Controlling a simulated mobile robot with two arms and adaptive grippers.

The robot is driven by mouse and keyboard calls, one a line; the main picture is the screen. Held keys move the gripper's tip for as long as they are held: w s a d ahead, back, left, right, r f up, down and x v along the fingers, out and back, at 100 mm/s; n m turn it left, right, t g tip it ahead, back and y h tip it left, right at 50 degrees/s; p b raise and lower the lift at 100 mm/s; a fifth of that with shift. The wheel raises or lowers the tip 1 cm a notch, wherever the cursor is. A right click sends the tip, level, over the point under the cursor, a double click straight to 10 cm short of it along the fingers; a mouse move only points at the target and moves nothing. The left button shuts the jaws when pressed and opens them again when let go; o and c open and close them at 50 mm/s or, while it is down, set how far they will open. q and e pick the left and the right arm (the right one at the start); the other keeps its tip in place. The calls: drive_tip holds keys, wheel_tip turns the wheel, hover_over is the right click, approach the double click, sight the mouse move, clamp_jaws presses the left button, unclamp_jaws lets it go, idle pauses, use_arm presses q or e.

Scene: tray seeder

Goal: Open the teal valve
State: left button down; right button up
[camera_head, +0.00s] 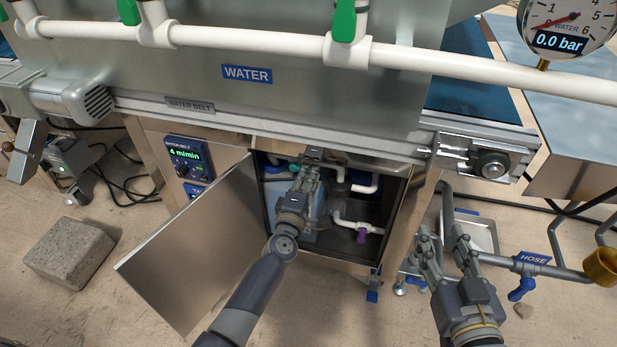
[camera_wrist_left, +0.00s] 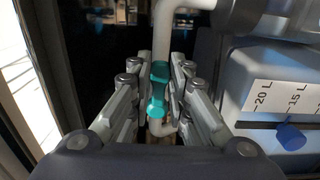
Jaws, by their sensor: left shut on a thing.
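The teal valve (camera_wrist_left: 158,88) sits on a white pipe inside the open cabinet. In the left wrist view its teal handle is between the fingers of my left gripper (camera_wrist_left: 157,98), which is shut on it.
The cabinet door (camera_head: 195,245) stands open to the left. A purple valve (camera_head: 362,235) is on a lower pipe inside. A tank with litre marks (camera_wrist_left: 270,90) stands close to my left gripper's right. The pressure gauge (camera_head: 560,22) reads 0.0 bar. A concrete block (camera_head: 70,250) lies left.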

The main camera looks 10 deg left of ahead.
idle(0.4)
use_arm(q)
drive_tip(key=c, duration=1.5)
unclamp_jaws()
drive_tip(key=s, duration=1.2)
drive_tip(key=shift+a, duration=0.25)
